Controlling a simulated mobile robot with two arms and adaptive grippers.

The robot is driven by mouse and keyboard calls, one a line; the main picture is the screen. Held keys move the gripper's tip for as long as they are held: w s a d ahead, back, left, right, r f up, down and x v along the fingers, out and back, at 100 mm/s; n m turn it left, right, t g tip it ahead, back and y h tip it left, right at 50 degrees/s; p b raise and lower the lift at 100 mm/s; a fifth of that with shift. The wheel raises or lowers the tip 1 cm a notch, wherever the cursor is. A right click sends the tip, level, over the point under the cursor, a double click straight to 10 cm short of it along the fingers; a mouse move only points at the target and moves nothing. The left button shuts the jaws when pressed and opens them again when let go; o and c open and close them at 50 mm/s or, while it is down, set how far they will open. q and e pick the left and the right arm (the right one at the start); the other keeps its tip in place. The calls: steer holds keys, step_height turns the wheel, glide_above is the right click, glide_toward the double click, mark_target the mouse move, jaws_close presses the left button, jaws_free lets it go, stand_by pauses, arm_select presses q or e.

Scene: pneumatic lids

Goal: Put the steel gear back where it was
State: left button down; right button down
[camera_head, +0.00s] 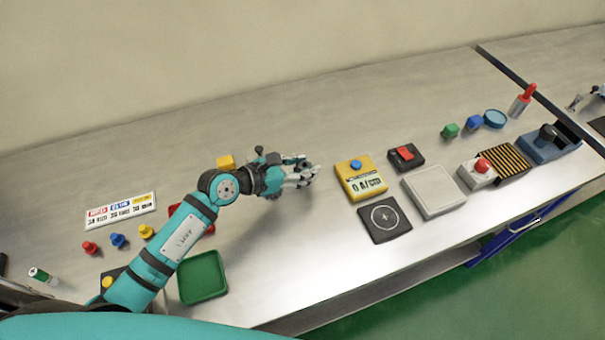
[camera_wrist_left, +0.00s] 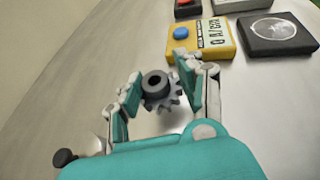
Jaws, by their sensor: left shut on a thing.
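My left gripper (camera_head: 302,176) is above the bench, left of the yellow meter. In the left wrist view its two teal-padded fingers (camera_wrist_left: 160,95) are shut on a dark grey steel gear (camera_wrist_left: 160,91), with the gear's hub and bore facing the camera. The gear's underside is hidden, and I cannot tell its exact height over the bench. In the head view the gear is too small to make out clearly. My right gripper is not in view.
The yellow meter (camera_head: 360,182) and a black pad with a circle and cross (camera_head: 384,219) stand right of the gripper. A white plate (camera_head: 432,191) and a red-switch box (camera_head: 405,157) are beyond. A green tray (camera_head: 203,277) lies near the front edge. Bare bench lies behind the gripper.

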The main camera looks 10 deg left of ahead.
arm_select(q)
step_height(320, 180, down, 3)
steer(key=shift+f, duration=0.2)
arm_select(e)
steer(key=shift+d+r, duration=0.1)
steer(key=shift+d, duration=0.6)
arm_select(q)
steer(key=shift+f, duration=0.1)
steer(key=shift+f, duration=0.1)
steer(key=c, duration=0.8)
jaws_free()
